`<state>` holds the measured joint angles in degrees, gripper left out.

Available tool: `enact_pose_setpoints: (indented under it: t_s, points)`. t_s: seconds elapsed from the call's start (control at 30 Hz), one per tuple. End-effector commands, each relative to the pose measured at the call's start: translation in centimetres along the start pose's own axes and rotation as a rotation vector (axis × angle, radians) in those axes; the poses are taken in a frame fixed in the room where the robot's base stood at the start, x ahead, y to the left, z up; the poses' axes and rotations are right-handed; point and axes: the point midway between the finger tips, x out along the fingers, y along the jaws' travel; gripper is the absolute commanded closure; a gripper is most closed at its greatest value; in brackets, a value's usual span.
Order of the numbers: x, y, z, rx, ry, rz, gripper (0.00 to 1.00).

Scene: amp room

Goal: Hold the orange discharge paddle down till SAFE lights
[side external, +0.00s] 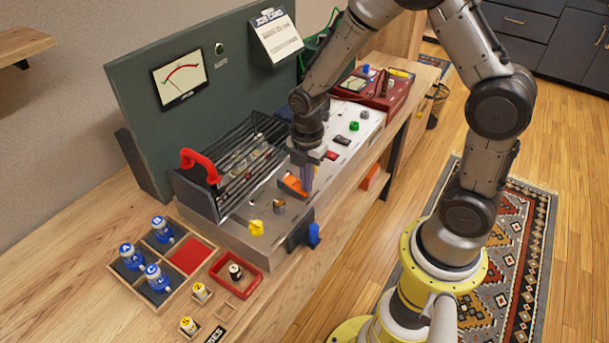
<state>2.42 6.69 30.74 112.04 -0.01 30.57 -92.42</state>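The orange discharge paddle (292,186) is on the top of the metal amp chassis (240,236), near its front edge. My gripper (307,190) points down at the paddle's right end, and its fingers overlap the paddle in this view. I cannot tell whether they touch or press it. The fingers show as one narrow block, so their opening is unclear. I cannot make out a SAFE label; a small dark green lamp (219,48) on the upright panel does not look lit.
A wire cage with a red handle (200,164) stands left of my gripper. A yellow knob (257,228) and a blue-handled part (313,234) are at the front. A compartment tray (190,262) and red dish (235,275) are at lower left. A red meter box (385,88) stands behind.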

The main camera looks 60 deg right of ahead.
Motion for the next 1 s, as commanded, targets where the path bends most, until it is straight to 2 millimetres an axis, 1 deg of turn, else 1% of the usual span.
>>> enact_pose_setpoints:
  t_s: [0.5,0.83,1.0]
  points:
    - [0.0,-0.1,0.0,0.000,0.000,-0.002,1.00]
    - [-1.3,0.0,0.0,0.000,0.000,-0.001,1.00]
    - [-1.6,0.0,0.0,0.000,0.000,-0.001,1.00]
